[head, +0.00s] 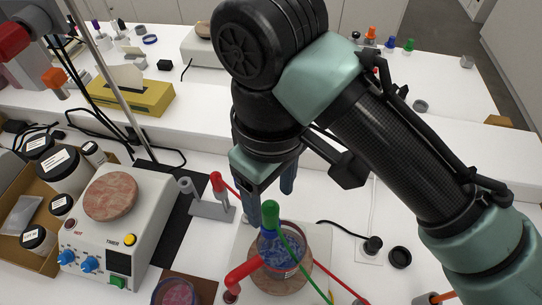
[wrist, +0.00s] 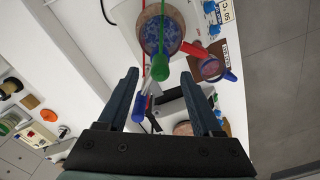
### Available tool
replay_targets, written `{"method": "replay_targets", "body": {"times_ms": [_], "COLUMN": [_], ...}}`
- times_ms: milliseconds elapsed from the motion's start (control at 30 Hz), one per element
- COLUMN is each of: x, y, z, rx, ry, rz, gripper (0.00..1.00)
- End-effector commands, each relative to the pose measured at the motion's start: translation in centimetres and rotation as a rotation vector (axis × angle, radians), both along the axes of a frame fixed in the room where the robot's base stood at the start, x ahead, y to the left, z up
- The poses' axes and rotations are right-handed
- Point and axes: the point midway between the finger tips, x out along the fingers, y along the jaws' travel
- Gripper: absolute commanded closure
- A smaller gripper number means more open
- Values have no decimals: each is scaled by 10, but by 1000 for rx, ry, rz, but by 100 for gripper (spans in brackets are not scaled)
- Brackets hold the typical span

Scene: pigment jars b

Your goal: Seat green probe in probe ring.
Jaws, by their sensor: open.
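The green probe (head: 270,214) stands upright, apparently in the neck of a round glass flask (head: 291,277) with blue contents. Its green handle also shows in the wrist view (wrist: 160,67), with a green cable trailing off. My gripper (head: 270,194) is open and empty, just above and behind the probe in the head view. In the wrist view the probe handle lies ahead of and between the open fingers (wrist: 168,84), apart from them. A grey probe stand (head: 212,210) is left of the flask. Its left ring (head: 186,186) looks empty; a red probe (head: 216,181) is at its right side.
A hotplate box (head: 120,215) with knobs and an open carton of jars (head: 30,197) stand at the left. Red and green cables run across the flask area. A black-capped item (head: 373,245) and a black ring (head: 400,257) lie to the right. My arm covers the upper right.

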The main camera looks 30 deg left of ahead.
Motion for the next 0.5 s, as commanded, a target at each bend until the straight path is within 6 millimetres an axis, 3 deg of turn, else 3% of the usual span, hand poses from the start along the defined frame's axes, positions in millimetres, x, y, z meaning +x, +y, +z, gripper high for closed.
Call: {"method": "replay_targets", "body": {"times_ms": [300,500], "x": [1,1], "y": [0,0], "z": [64,89], "rx": [-2,-1], "ry": [-5,-2], "rz": [-1,-1], "gripper": [33,33]}}
